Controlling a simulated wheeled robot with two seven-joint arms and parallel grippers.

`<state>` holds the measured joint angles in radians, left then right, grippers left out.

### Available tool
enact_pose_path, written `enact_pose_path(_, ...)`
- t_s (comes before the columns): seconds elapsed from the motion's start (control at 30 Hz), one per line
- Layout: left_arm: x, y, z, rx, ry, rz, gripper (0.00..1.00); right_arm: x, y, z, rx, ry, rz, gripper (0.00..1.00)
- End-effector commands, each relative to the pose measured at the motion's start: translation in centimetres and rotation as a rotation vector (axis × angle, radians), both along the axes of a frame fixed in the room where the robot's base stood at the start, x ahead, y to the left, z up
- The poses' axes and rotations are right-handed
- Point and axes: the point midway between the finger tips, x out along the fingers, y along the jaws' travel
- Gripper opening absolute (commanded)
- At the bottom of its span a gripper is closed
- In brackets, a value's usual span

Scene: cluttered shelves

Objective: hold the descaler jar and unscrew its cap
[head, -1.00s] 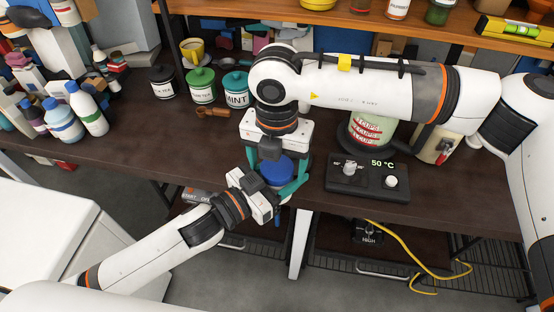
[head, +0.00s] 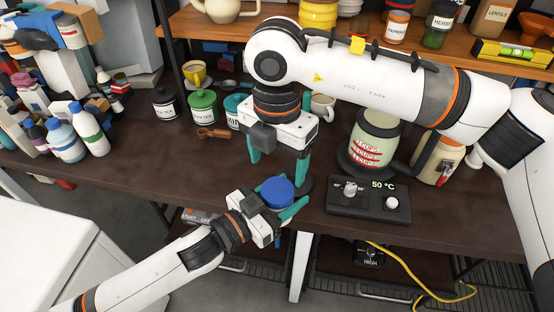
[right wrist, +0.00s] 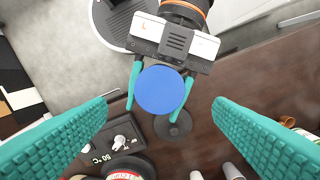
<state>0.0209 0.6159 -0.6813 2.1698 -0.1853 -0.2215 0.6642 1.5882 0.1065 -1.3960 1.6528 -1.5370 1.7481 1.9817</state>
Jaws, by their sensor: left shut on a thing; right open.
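The descaler jar's blue cap (head: 277,191) shows at the table's front edge, and it also shows from above in the right wrist view (right wrist: 162,90). The jar body is almost wholly hidden under the cap and behind the fingers. My left gripper (head: 284,208) is shut on the jar, its teal fingers on either side just below the cap. My right gripper (head: 278,166) is open and empty, fingers pointing down, above and slightly behind the cap. In the right wrist view the cap lies between its two spread fingers, apart from both.
A dark round disc (right wrist: 173,128) lies on the table beside the jar. A black control panel (head: 368,203) reading 50 °C and a green kettle (head: 374,133) stand to the right. Several canisters, such as the green one (head: 203,107), stand back left. A shelf runs above.

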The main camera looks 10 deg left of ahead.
Motion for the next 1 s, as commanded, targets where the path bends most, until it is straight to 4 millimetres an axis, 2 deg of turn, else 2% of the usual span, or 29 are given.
enact_pose_path(0.2,0.0,0.0,0.1,-0.001,-0.001,0.000,0.00,0.0,-0.1,-3.6,-0.003,0.003,0.001,0.76)
enact_pose_path(0.4,0.0,0.0,0.1,-0.001,-0.001,0.000,0.00,0.0,-0.1,-6.0,-0.001,0.002,0.002,0.76)
enact_pose_path(0.57,0.0,0.0,0.1,-0.001,-0.001,0.000,0.00,0.0,-0.1,-6.8,0.000,0.001,0.003,0.76)
enact_pose_path(0.8,0.0,0.0,0.1,-0.001,-0.001,0.000,0.00,0.0,-0.1,-6.9,0.000,0.000,0.003,0.76)
enact_pose_path(0.87,0.0,0.0,0.1,-0.001,-0.001,0.000,0.00,0.0,-0.1,-6.9,0.000,0.000,0.003,0.68)
enact_pose_path(1.0,0.0,0.0,0.1,-0.001,-0.001,0.000,0.00,0.0,-0.1,-6.9,0.000,0.000,0.003,0.45)
